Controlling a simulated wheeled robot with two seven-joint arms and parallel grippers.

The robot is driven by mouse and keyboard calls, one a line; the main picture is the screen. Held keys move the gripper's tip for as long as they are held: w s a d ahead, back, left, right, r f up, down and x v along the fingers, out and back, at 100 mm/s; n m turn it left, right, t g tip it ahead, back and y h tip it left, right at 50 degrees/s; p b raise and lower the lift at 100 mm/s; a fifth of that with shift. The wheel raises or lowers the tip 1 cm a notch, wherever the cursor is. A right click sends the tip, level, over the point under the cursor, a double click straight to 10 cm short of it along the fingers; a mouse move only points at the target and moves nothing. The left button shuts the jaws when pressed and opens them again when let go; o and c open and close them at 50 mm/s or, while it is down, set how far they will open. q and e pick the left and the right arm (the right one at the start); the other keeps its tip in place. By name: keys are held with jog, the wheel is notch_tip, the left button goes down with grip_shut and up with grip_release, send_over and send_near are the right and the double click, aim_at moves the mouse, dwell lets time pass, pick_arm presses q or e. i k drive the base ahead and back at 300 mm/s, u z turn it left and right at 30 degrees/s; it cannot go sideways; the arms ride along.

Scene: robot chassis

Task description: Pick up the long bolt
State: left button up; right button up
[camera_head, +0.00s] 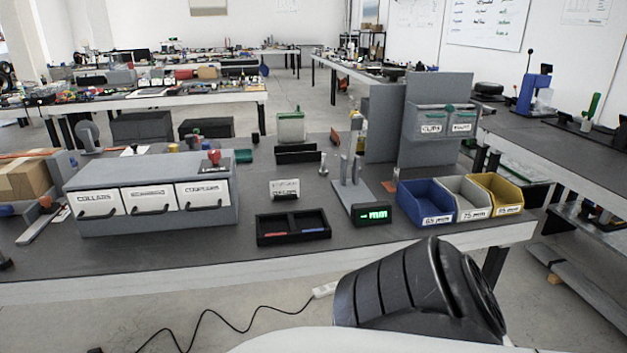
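I cannot make out a long bolt for certain. A small upright metallic piece (323,164) stands on the table behind the scale, too small to identify. Three open bins stand at the table's right front: a blue bin (425,203), a grey bin (464,198) and a yellow bin (497,194). Their labels seem to carry millimetre sizes, and their contents are hidden. A device with a lit green display (373,214) and metal posts stands left of the bins. Neither gripper is in view; only a dark part of my own body shows at lower right.
A black two-part tray (293,228) holds a red and a blue item at the front. A grey drawer unit (150,190) stands left, with a cardboard box (25,178) beyond it. A grey rack (437,110) with labelled bins rises behind the coloured bins.

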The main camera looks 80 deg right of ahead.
aim_at(393, 183)
jog(key=u, duration=0.05)
jog(key=k, duration=1.15)
jog(key=z, duration=1.75)
